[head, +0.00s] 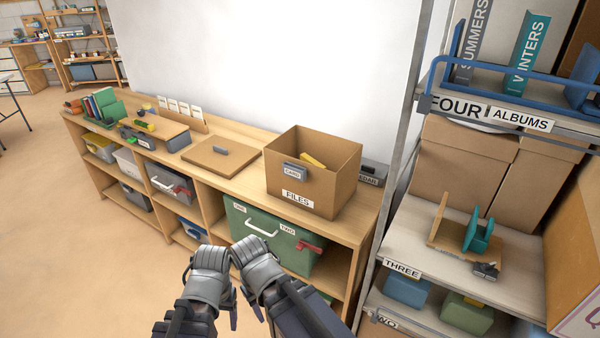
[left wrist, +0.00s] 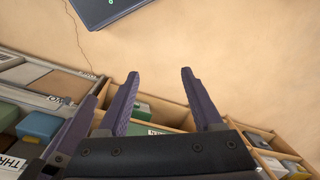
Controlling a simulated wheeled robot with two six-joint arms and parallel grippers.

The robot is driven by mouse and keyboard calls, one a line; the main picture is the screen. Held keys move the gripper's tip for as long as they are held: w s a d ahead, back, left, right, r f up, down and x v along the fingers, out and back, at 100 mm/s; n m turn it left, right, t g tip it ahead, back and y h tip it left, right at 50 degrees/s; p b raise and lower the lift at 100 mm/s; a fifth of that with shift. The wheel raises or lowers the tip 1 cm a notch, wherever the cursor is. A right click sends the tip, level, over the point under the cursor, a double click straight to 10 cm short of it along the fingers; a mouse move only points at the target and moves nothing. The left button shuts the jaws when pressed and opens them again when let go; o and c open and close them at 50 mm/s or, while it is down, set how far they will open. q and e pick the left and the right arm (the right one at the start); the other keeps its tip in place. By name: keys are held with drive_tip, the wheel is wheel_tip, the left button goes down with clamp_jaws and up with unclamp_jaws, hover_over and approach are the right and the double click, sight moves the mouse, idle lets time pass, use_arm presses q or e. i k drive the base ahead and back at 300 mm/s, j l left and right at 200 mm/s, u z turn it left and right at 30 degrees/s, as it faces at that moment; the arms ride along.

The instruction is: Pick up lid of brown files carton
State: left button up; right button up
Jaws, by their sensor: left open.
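My left gripper (head: 212,288) is low in front of the shelf unit, apart from the lid. In the left wrist view it (left wrist: 160,82) is open with nothing between its fingers. My right gripper (head: 262,285) is close beside it; its fingertips are unclear.
A green box (head: 265,240) with a white handle sits in the shelf below the carton. Books, a tray and a card rack (head: 183,115) stand left of the lid. A metal rack (head: 395,150) rises close on the right.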

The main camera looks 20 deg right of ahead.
sight(226, 158)
drive_tip(key=i+j+u, duration=0.2)
drive_tip(key=i, duration=0.95)
drive_tip(key=i+j+u, duration=0.15)
drive_tip(key=i, duration=1.05)
